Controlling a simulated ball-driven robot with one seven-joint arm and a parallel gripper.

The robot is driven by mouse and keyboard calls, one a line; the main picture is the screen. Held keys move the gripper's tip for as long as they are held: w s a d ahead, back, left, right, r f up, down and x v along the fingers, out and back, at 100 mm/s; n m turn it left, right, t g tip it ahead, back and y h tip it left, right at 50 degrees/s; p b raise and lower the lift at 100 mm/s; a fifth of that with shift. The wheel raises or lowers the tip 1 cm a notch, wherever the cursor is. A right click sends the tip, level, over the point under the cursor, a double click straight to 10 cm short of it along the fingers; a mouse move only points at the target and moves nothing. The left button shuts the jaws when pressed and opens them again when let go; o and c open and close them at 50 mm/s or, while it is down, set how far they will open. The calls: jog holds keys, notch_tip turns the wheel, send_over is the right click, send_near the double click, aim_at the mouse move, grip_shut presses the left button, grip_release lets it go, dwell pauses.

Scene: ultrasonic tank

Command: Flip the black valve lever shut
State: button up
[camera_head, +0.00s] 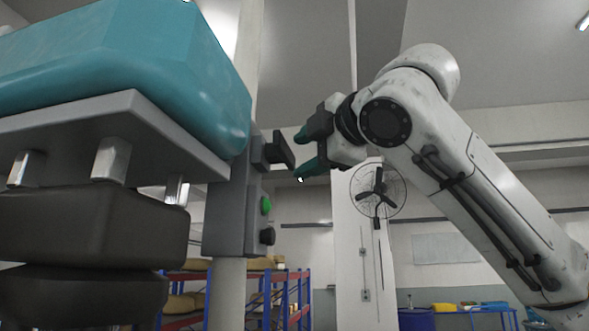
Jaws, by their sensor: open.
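A black lever (284,149) sticks out from the upper right side of a grey control box (228,212). It looks like a short flat plate on a black mount and stands close to upright, tilted a little. My gripper (301,156) is just right of the lever, pointing left. Its two teal-tipped fingers are open, one above the other, with the lever's edge in line with the gap. I cannot tell whether they touch the lever, and nothing is seen held.
A green button (265,205) and a black knob (267,236) sit below the lever on the box. A large teal body (130,65) on a grey plate (75,130) fills the left. A wall fan (377,190) and shelving (290,300) are behind. Open air lies below my gripper.

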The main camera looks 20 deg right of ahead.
jog(key=shift+s+d+b, duration=0.25)
jog(key=shift+s+b, duration=0.1)
jog(key=shift+s, duration=1.05)
jog(key=shift+s+d+b, duration=0.2)
jog(key=shift+s+b, duration=0.15)
jog(key=shift+s, duration=1)
